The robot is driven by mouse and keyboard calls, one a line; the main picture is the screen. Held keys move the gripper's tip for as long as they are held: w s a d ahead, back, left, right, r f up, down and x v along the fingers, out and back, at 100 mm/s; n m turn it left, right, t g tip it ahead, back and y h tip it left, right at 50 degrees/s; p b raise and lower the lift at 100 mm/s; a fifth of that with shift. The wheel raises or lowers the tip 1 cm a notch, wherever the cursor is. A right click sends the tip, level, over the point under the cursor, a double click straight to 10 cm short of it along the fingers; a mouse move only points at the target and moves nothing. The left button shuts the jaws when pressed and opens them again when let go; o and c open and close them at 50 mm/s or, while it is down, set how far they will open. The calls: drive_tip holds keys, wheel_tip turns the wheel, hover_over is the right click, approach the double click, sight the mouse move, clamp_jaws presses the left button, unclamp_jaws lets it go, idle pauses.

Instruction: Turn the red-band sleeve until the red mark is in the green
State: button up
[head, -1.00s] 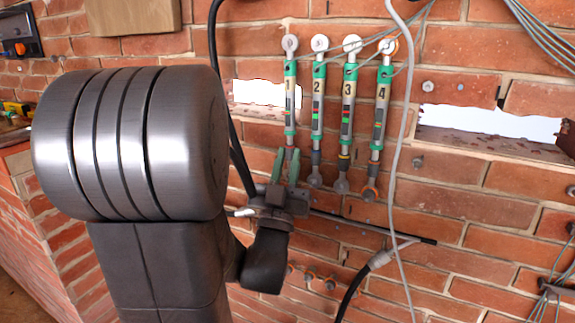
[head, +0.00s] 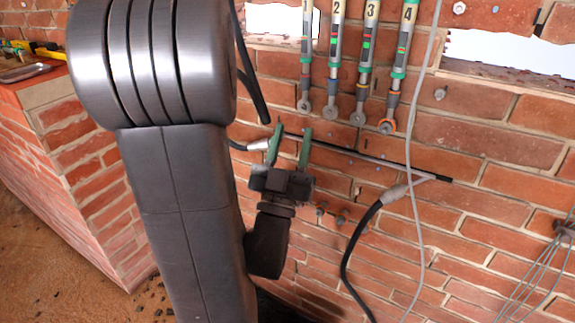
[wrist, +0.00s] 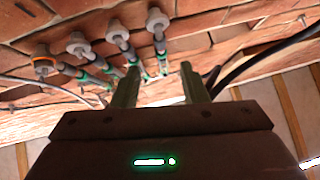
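Four numbered rods hang on the brick wall, each with green bands and a grey eye end: rod 1 (head: 306,55), rod 2 (head: 335,55), rod 3 (head: 368,50) and rod 4 (head: 402,50). Red and green show in the window of rod 3. Rod 4 has an orange ring at its lower end. I cannot tell which sleeve carries the red band. My gripper (head: 290,132) is open and empty, its green fingers pointing up just below rod 1's lower end. In the wrist view, its fingers (wrist: 160,70) stand apart, with rod 1 (wrist: 160,45) beyond them.
A dark bar (head: 375,162) crosses the wall behind my gripper. A grey cable (head: 412,180) hangs right of rod 4, and a black cable (head: 350,245) hangs below. Wall openings (head: 500,55) lie at right and upper left. A brick ledge (head: 75,130) stands at left.

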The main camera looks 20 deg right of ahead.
sight(304, 87)
drive_tip(key=b+v, duration=0.1)
drive_tip(key=v, duration=0.3)
drive_tip(key=shift+b, duration=0.3)
drive_tip(key=p+x, duration=0.4)
drive_tip(key=x, duration=1)
drive_tip(key=shift+p, duration=0.3)
drive_tip(key=shift+s+f, duration=0.1)
